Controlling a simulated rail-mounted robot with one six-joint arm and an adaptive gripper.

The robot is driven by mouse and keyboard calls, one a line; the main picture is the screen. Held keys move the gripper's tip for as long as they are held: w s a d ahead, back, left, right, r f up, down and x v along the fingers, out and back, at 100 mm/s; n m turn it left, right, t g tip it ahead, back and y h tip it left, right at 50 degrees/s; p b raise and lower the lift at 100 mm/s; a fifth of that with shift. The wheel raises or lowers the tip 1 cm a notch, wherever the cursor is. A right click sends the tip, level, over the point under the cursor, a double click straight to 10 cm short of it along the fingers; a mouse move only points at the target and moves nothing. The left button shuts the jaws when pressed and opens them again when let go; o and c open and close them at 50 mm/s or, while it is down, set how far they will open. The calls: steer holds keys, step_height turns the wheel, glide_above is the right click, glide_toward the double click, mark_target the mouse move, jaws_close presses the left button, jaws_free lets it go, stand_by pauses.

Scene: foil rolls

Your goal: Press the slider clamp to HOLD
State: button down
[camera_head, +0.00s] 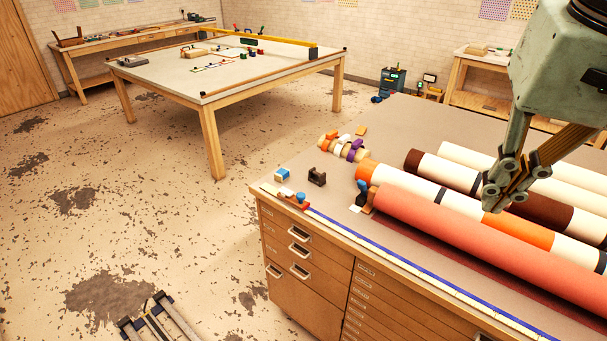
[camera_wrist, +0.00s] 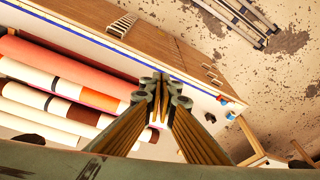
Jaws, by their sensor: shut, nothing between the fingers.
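A small wooden clamp-like block with a blue knob (camera_head: 362,188) stands at the left end of the large salmon roll (camera_head: 450,232), with a small white tag beside it. I cannot read any HOLD marking, and cannot tell for sure that this is the slider clamp. Another blue-topped piece (camera_head: 301,198) sits at the left end of the blue-and-white strip (camera_head: 400,252) along the bench front. My gripper (camera_head: 507,196) is shut and empty, above the rolls and to the right of both pieces. In the wrist view, its fingertips (camera_wrist: 161,88) meet and partly hide the roll ends.
Striped rolls (camera_head: 425,188) lie beside the salmon roll. A dark holder (camera_head: 317,177), a blue-and-white box (camera_head: 282,174) and tape rolls (camera_head: 345,148) stand at the bench's left. The grey bench top (camera_head: 400,117) is clear behind. A second table (camera_head: 220,80) stands apart.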

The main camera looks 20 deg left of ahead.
steer(key=w+a+m+p, duration=0.1)
steer(key=w+a, duration=0.3)
steer(key=w, duration=0.3)
steer(key=w+a+p, duration=0.1)
steer(key=w+a, duration=0.3)
steer(key=w, duration=0.3)
steer(key=m+g+p, duration=0.3)
steer(key=p, duration=0.3)
glide_above(292, 194)
step_height(292, 194, down, 22)
steer(key=shift+a+r+h, duration=0.15)
steer(key=shift+a+h, duration=0.05)
steer(key=shift+h, duration=0.1)
step_height(292, 194, down, 14)
steer(key=shift+d+r, duration=0.1)
stand_by(0.7)
stand_by(0.3)
